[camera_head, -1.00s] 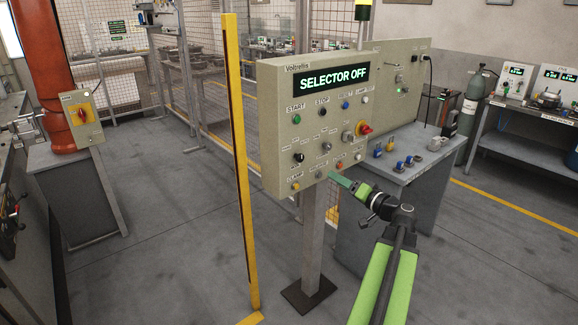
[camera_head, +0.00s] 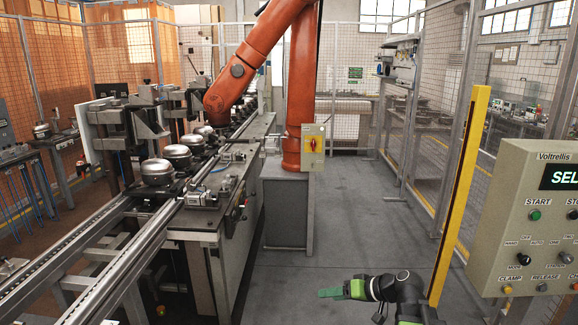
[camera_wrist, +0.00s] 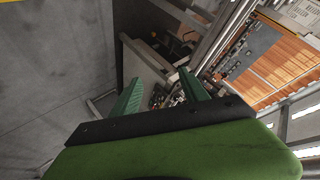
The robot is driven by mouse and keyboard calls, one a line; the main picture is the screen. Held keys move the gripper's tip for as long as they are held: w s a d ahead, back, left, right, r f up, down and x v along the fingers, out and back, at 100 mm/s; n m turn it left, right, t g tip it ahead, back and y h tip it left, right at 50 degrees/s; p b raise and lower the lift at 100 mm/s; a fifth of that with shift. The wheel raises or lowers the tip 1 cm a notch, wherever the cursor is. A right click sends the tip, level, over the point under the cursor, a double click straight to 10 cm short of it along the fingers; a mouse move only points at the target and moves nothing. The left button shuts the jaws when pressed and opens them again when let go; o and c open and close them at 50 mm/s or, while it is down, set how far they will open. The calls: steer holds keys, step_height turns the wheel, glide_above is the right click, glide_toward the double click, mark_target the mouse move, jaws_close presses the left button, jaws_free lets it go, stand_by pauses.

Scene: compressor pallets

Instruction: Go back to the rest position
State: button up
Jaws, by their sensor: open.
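My gripper (camera_head: 332,292) shows at the bottom of the head view, with its green fingers pointing left over the floor. In the wrist view my gripper (camera_wrist: 160,95) has its two green fingers apart with nothing held between them. It is clear of the control panel (camera_head: 520,215), which stands to its right and is cut off by the picture's edge. The panel's display reads "SEL" where it shows.
A yellow post (camera_head: 460,195) stands between my gripper and the panel. A conveyor (camera_head: 100,270) with several metal compressor shells runs along the left. An orange robot arm (camera_head: 300,90) stands behind it. The grey floor (camera_head: 350,225) in the middle is clear.

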steer(key=s+a+f+n+g+h, duration=0.1)
steer(key=s+a+f+g+h, duration=0.4)
steer(key=s+a+f, duration=0.2)
steer(key=s+d+f+m+g+h, duration=0.1)
steer(key=s+d+f+m+h, duration=0.1)
steer(key=d, duration=0.7)
steer(key=shift+s+f+m+h+p, duration=0.3)
steer(key=shift+s+m+h, duration=0.4)
steer(key=shift+s+h, duration=0.4)
